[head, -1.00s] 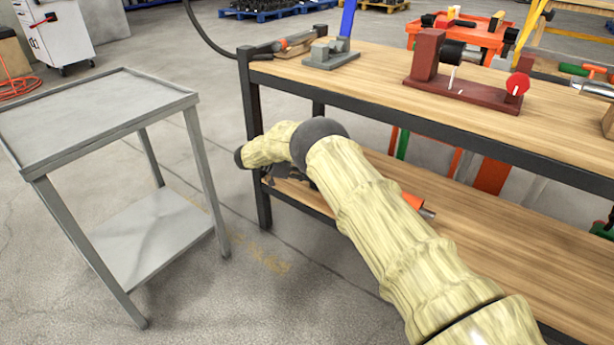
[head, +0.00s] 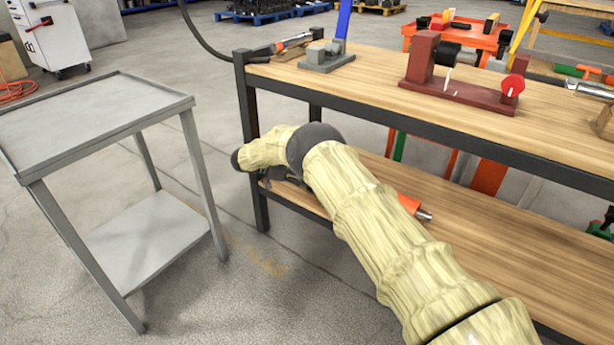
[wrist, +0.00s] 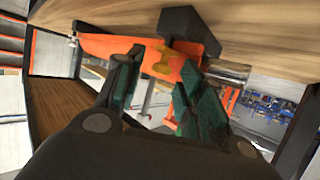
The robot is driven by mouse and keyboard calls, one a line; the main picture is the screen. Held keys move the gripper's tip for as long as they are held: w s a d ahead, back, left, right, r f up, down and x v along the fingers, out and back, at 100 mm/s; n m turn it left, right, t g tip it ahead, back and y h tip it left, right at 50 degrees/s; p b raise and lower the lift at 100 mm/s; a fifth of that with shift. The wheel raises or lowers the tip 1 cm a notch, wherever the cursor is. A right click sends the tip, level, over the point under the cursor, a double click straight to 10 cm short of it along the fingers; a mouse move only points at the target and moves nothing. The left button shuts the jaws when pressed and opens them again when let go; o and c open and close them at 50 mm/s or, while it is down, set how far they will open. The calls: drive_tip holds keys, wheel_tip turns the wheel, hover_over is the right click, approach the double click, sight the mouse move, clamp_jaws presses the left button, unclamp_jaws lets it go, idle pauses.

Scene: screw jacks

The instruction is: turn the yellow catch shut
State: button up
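The yellow catch (wrist: 164,62) sits on an orange body (wrist: 120,47) in the wrist view, with a dark block (wrist: 190,26) and a silver rod (wrist: 228,70) beside it. My gripper (wrist: 160,76) is open, one green-padded finger on each side of the catch in the picture. I cannot tell whether a finger touches it. In the head view, the orange body (head: 409,203) shows only its end on the lower shelf, behind my arm. The catch is hidden there, and my gripper (head: 283,173) is mostly hidden.
The lower shelf (head: 470,235) lies under the workbench top (head: 380,85), which carries a red screw device (head: 465,88) and a grey block fixture (head: 326,58). A dark bench leg (head: 252,150) stands near my gripper. A grey cart (head: 95,110) is at left.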

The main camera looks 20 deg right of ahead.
drive_tip(key=s+v, duration=0.1)
drive_tip(key=v, duration=0.6)
drive_tip(key=shift+w, duration=0.45)
